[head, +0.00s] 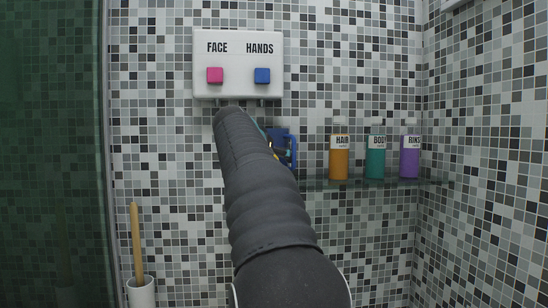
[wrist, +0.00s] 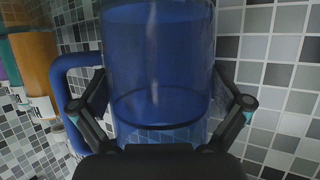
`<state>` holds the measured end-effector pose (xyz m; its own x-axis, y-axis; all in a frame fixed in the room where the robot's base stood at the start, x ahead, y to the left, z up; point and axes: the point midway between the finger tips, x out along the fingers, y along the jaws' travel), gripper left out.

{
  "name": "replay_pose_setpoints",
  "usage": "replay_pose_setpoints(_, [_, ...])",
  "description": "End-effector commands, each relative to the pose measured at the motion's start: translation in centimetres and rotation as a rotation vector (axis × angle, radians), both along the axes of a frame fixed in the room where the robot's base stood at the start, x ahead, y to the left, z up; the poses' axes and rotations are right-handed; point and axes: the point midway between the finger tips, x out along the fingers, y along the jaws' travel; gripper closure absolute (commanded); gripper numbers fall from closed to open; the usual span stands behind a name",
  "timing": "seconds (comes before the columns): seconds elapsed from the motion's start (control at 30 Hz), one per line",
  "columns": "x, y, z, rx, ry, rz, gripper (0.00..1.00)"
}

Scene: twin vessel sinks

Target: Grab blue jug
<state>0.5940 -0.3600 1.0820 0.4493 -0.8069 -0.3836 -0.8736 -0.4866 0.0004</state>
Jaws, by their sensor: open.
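The blue jug (head: 290,146) shows in the head view just right of my arm, under the white dispenser, partly hidden by the arm. In the wrist view the jug (wrist: 160,60) is a clear blue cylinder that fills the middle, with its blue handle (wrist: 64,90) on the left. My gripper (wrist: 161,104) is open, with one finger on each side of the jug body. The left finger lies between the body and the handle. I cannot tell whether the fingers touch it. In the head view my arm hides most of the gripper.
The white dispenser (head: 238,50), marked FACE and HANDS, has a pink button (head: 215,75) and a blue button (head: 262,75). Orange (head: 340,160), teal (head: 375,160) and purple (head: 409,160) bottles stand on the glass shelf (head: 435,182). A wooden-handled brush (head: 136,235) stands lower left.

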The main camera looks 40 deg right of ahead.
Motion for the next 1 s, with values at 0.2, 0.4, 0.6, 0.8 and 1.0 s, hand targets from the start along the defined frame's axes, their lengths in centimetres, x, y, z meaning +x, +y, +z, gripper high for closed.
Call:
replay_pose_setpoints(0.2, [0.0, 0.0, 0.0, -0.001, -0.001, 0.001, 0.10])
replay_pose_setpoints(0.4, [0.0, 0.0, 0.1, -0.001, 0.000, 0.000, 0.53])
replay_pose_setpoints(0.6, [0.0, 0.0, 0.1, -0.001, 0.000, 0.000, 0.54])
replay_pose_setpoints(0.8, [0.0, 0.0, 1.1, -0.001, -0.001, -0.001, 0.54])
replay_pose_setpoints(1.0, [0.0, 0.0, 2.8, -0.001, -0.001, -0.001, 0.54])
